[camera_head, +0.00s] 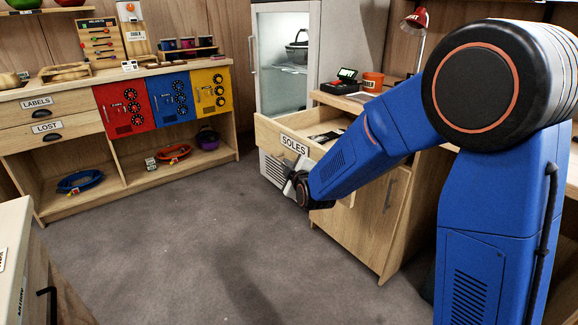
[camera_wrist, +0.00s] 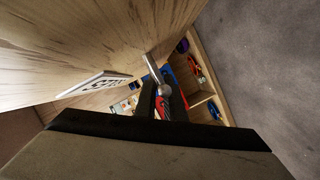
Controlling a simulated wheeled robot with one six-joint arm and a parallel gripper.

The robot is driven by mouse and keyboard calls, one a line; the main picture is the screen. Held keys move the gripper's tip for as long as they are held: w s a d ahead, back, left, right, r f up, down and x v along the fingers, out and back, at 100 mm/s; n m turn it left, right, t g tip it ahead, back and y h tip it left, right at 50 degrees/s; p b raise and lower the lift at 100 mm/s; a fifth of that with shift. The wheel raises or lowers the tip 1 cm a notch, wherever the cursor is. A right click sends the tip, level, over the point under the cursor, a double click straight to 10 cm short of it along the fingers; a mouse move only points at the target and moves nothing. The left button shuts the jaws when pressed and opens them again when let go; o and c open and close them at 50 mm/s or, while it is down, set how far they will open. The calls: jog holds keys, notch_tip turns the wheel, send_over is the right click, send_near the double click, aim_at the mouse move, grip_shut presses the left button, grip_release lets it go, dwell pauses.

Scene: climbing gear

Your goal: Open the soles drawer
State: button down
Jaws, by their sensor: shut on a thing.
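The soles drawer (camera_head: 268,137) sits in the wooden desk at the right of the head view and is pulled out. Its front carries a white SOLES label (camera_head: 293,145), seen edge-on in the wrist view (camera_wrist: 92,84). Dark flat items (camera_head: 325,137) show inside it. My gripper (camera_head: 297,180) is at the drawer's front, below the label. In the wrist view my gripper (camera_wrist: 163,98) is shut on the metal drawer handle (camera_wrist: 152,67). The handle is mostly hidden in the head view by my wrist.
A wooden cabinet door (camera_head: 365,215) is below the drawer. A glass-fronted cabinet (camera_head: 287,60) stands behind the desk. A workbench (camera_head: 70,90) with red, blue and yellow locked doors is at the left. A counter (camera_head: 20,240) is at near left. The grey floor between is clear.

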jog(key=c, duration=1.8)
grip_release()
jog(key=shift+c, duration=0.2)
jog(key=v, duration=1.7)
jog(key=shift+s+d+r, duration=0.1)
jog(key=shift+s+r, duration=0.05)
jog(key=s+d+m+g+h, duration=0.2)
jog(key=s+d+m+g, duration=0.3)
jog(key=s+d, duration=0.6)
jog(key=s+d+f+m+g+h, duration=0.1)
jog(key=s+d+m+g, duration=0.4)
jog(key=s+d+m, duration=0.5)
jog(key=s+d+h, duration=0.1)
jog(key=s, duration=0.8)
jog(key=shift+s+d+f+h, duration=0.2)
jog(key=shift+d+h, duration=0.1)
jog(key=shift+d, duration=0.1)
